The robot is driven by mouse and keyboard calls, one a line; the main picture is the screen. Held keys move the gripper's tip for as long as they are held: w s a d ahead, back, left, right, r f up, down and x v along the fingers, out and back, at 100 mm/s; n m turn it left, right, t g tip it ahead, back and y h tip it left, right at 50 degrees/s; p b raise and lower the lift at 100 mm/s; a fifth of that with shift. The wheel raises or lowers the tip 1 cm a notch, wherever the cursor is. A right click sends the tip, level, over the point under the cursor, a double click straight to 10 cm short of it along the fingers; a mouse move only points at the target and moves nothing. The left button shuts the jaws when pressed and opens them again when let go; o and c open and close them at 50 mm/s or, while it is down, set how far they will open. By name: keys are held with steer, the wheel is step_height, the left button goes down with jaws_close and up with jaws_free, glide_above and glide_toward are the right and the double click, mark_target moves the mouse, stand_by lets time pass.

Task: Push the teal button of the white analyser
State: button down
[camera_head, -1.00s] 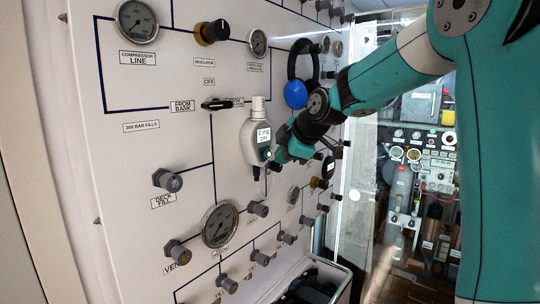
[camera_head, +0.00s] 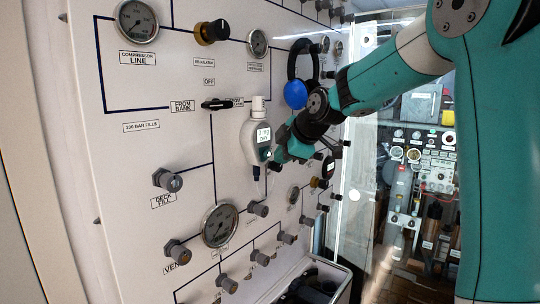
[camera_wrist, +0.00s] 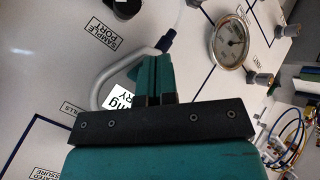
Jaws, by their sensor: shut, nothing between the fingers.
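The white analyser (camera_head: 249,142) hangs on the panel, with a small lit display reading in mg. It also shows in part in the wrist view (camera_wrist: 103,76), with its display (camera_wrist: 120,102) partly hidden behind my gripper. My gripper (camera_head: 270,163) is at the analyser's lower right side. In the wrist view my gripper's fingers (camera_wrist: 155,62) are shut together with nothing between them, in front of the analyser. The teal button cannot be told clearly from my teal fingers. I cannot tell whether the fingertips touch it.
A pressure gauge (camera_head: 220,224) and several valve knobs sit on the white panel (camera_head: 130,190) around the analyser. A black hose loop with a blue disc (camera_head: 296,94) hangs above my gripper. A metal-railed bin (camera_head: 340,278) is below right.

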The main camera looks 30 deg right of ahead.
steer(key=shift+w+a, duration=0.1)
steer(key=shift+w, duration=0.25)
steer(key=shift+w+a, duration=0.15)
steer(key=shift+w, duration=0.2)
stand_by(0.5)
steer(key=shift+s, duration=0.1)
steer(key=shift+s+d+b, duration=0.25)
steer(key=shift+s+b, duration=0.3)
steer(key=shift+s, duration=0.15)
steer(key=shift+s+d+b, duration=0.35)
steer(key=shift+s+b, duration=0.05)
steer(key=shift+s, duration=0.55)
steer(key=shift+s+d+b, duration=0.35)
steer(key=shift+s+b, duration=0.1)
steer(key=shift+s, duration=0.45)
steer(key=shift+s+d+b, duration=0.35)
steer(key=shift+s+b, duration=0.05)
steer(key=shift+s, duration=0.55)
